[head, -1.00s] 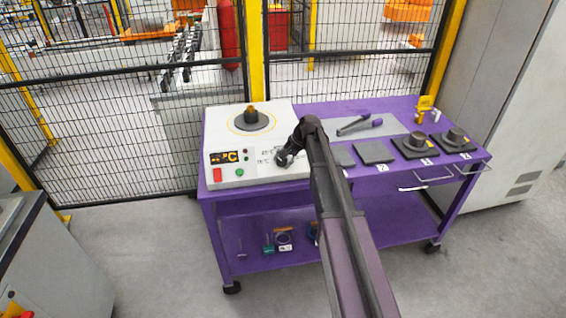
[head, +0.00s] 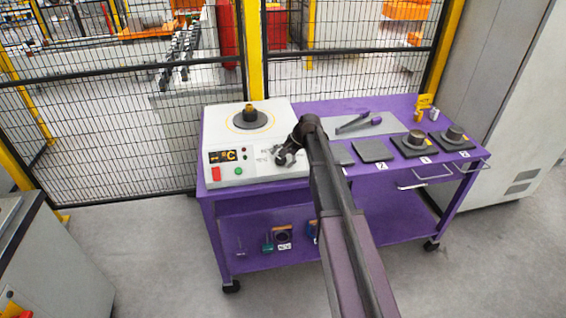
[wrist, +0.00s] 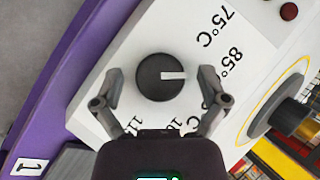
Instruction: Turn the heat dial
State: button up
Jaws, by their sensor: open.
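The heat dial (wrist: 160,77) is a round dark knob with a white pointer line, on the white face of the heater unit (head: 262,171). In the wrist view its pointer aims right, toward the 85° mark. Temperature labels, 75°C and 85° among them, ring it. My gripper (wrist: 160,88) is open, with one finger on each side of the dial and a visible gap at each side. In the head view my gripper (head: 284,158) is at the right part of the heater's front, and my arm hides the dial there.
The heater stands on a purple cart (head: 262,225) beside a grey mat with a tool (head: 358,122). Dark square plates (head: 373,151) lie to the right, some with round parts. A mesh fence (head: 100,130) stands behind.

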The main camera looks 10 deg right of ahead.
aim_at(285, 158)
jog(key=shift+n, duration=0.3)
jog(key=n+h+p, duration=0.1)
jog(key=n+g+h+p, duration=0.1)
jog(key=shift+w+a+r+n, duration=0.1)
jog(key=shift+r+n, duration=0.05)
jog(key=shift+n, duration=0.25)
jog(key=n+g+h, duration=0.1)
jog(key=n+h, duration=0.1)
jog(key=n, duration=0.1)
jog(key=shift+h+p, duration=0.35)
jog(key=shift+h, duration=0.05)
notch_tip(285, 158, up, 14)
jog(key=d+p, duration=0.1)
jog(key=p, duration=1.3)
jog(key=s+f+b, duration=0.3)
jog(key=s, duration=0.7)
jog(key=s+f+n+b, duration=0.1)
jog(key=s+f+b, duration=0.3)
jog(key=s, duration=0.6)
jog(key=s+f+h+b, duration=0.1)
jog(key=s+f+b, duration=0.3)
jog(key=s, duration=0.6)
jog(key=shift+a+f, duration=0.2)
jog(key=shift+a, duration=0.2)
jog(key=shift+s, duration=0.1)
